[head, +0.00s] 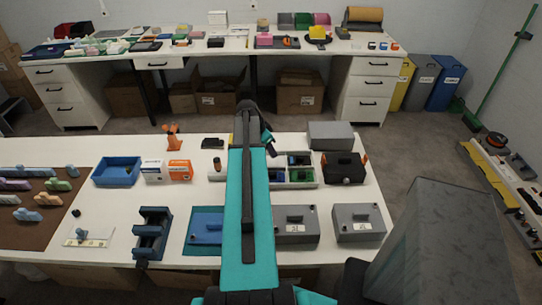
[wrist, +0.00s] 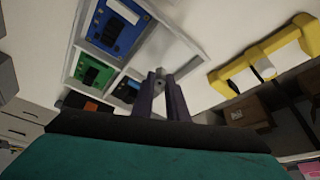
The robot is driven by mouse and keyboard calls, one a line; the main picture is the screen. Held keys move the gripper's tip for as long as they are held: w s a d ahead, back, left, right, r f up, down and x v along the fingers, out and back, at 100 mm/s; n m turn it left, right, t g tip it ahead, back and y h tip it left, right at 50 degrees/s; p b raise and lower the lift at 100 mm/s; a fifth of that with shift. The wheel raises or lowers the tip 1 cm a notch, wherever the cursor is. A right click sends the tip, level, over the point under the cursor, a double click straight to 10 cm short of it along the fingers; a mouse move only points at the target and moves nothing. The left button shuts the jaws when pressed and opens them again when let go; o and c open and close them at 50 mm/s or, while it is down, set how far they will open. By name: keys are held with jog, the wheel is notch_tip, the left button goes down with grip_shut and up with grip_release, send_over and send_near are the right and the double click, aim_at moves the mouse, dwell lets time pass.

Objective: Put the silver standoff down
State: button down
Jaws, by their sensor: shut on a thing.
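My gripper (wrist: 160,82) shows at the centre of the wrist view, with its two dark fingers close together. A small silver standoff (wrist: 158,72) is held at the fingertips. Beyond the fingertips is a white compartment tray (wrist: 180,62); I cannot tell the standoff's height above it. In the head view my arm covers part of this tray (head: 296,185) and the standoff is not visible there.
The tray holds a blue board (wrist: 118,25) and a green board (wrist: 92,72) in separate compartments. A yellow object (wrist: 262,57) lies to the right in the wrist view. Grey boxes (head: 331,135) and a blue bin (head: 117,171) stand on the same bench.

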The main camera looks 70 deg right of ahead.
jog(key=shift+f+p, duration=0.7)
jog(key=shift+f, duration=0.8)
jog(key=shift+f, duration=0.15)
jog(key=c, duration=1.7)
grip_release()
jog(key=shift+c, duration=0.2)
jog(key=shift+r, duration=0.2)
jog(key=b+v, duration=0.3)
jog(key=v, duration=0.9)
